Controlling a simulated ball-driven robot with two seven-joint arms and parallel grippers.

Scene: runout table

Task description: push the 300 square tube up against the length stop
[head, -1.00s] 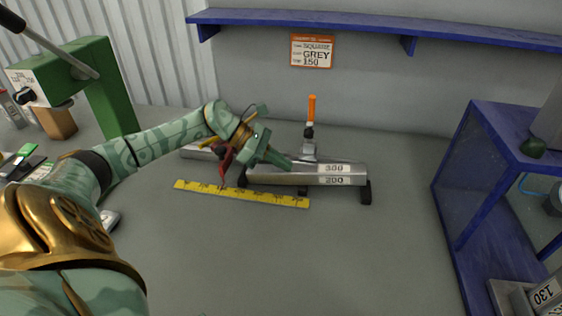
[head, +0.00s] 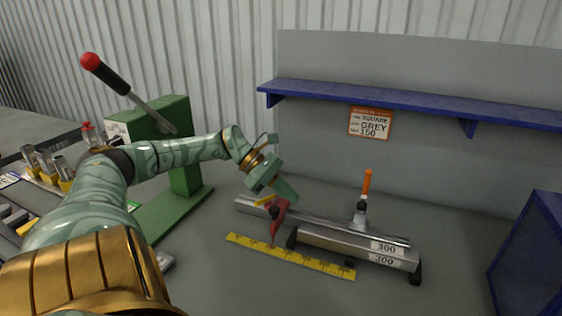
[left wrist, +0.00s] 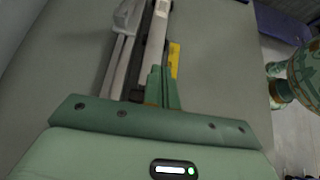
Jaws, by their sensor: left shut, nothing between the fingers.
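Two long grey metal bars lie side by side on the bench in the head view. The red length stop (head: 277,217) stands by the yellow scale, near the front bar's left end. My left gripper (head: 291,196) is shut and empty, just above and behind the red stop. In the left wrist view its closed fingers (left wrist: 161,90) point along the bars. Whether they touch a bar is unclear. My right gripper is out of view.
A clamp with an orange handle (head: 366,184) stands behind the bars. The yellow scale (head: 310,262) lies in front. A green lever machine (head: 180,175) is at left, a blue frame (head: 530,260) at right, and a blue shelf (head: 400,100) above. The front bench is clear.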

